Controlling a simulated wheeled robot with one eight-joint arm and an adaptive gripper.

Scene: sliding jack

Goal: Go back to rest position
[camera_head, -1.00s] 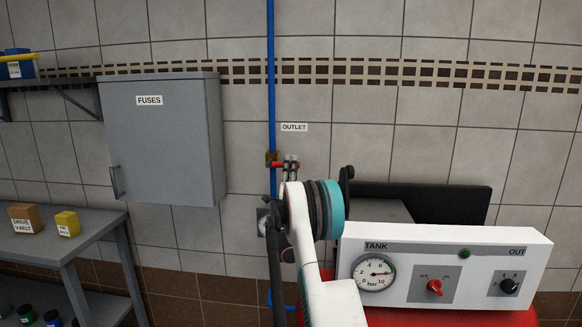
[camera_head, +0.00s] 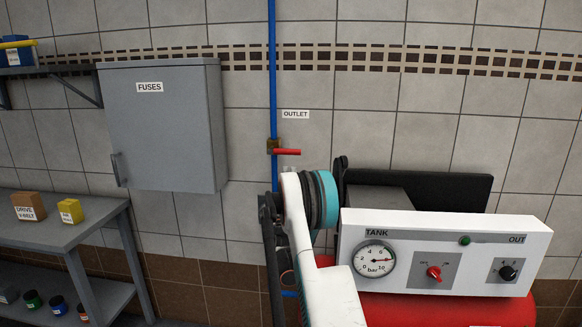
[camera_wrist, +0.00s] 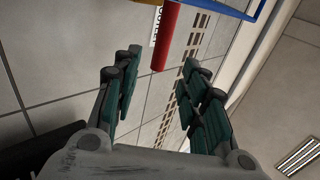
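The red valve handle (camera_head: 287,152) points right, roughly level, from the brass valve (camera_head: 272,146) on the blue outlet pipe (camera_head: 272,60). In the wrist view the red handle (camera_wrist: 166,38) shows beyond the fingertips, with a gap between. My gripper (camera_wrist: 160,76) is open, its green-padded fingers spread and nothing between them. In the head view my gripper is mostly hidden behind my arm, below the handle.
A white panel (camera_head: 480,225) with a tank gauge (camera_head: 375,260) and knobs stands at the right above a red tank (camera_head: 450,310). A grey fuse box (camera_head: 165,125) hangs on the wall. A grey table (camera_head: 70,225) with small boxes stands at the left.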

